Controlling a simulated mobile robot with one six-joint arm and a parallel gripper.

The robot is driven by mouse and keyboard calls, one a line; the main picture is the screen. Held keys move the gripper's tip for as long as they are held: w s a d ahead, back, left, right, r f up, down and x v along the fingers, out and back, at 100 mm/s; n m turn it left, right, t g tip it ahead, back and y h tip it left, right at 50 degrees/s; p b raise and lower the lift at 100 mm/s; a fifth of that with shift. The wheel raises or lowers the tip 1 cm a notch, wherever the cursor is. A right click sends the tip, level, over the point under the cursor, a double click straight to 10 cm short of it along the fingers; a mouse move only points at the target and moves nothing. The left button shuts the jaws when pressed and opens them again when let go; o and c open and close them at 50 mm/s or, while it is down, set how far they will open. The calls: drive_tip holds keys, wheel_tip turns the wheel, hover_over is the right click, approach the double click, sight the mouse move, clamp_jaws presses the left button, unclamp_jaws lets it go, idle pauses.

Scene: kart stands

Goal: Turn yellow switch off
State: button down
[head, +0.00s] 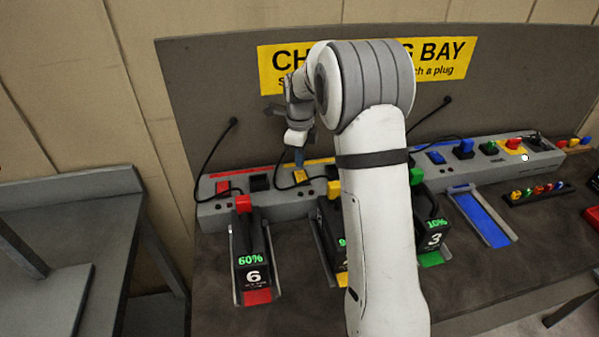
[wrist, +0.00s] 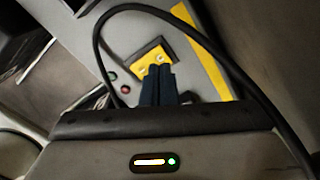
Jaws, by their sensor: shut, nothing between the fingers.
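The yellow switch (head: 300,176) is on the sloped grey charging console, left of my arm in the head view. In the wrist view the yellow switch (wrist: 151,55) sits in a dark frame, with two pale round marks on its face. My gripper (head: 299,162) points down right at the switch. In the wrist view my gripper (wrist: 158,70) has its two dark fingers together, empty, with the tips over the lower edge of the switch. I cannot tell whether they touch it. Two small lamps, one reddish (wrist: 125,89) and one greenish (wrist: 112,76), sit beside the switch.
A black cable (wrist: 100,40) loops around the switch area. The red switch (head: 222,187) is to the left, the blue switch (head: 436,158) to the right. Battery 6 (head: 250,255) stands in front at left; battery 3 (head: 433,238) is right of my arm. The blue bay (head: 482,217) is empty.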

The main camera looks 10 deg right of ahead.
sight(300, 173)
wheel_tip(300, 173, up, 4)
drive_tip(key=p, duration=0.2)
drive_tip(key=shift+r+p, duration=0.25)
drive_tip(key=shift+p, duration=0.1)
drive_tip(key=s+r+n+t, duration=0.1)
drive_tip(key=s+r+n, duration=0.5)
drive_tip(key=s+r, duration=0.15)
drive_tip(key=s+n+t, duration=0.2)
drive_tip(key=s+n, duration=1.6)
drive_tip(key=s, duration=0.7)
drive_tip(key=shift+s+a+r, duration=0.2)
drive_tip(key=shift+s+r, duration=0.1)
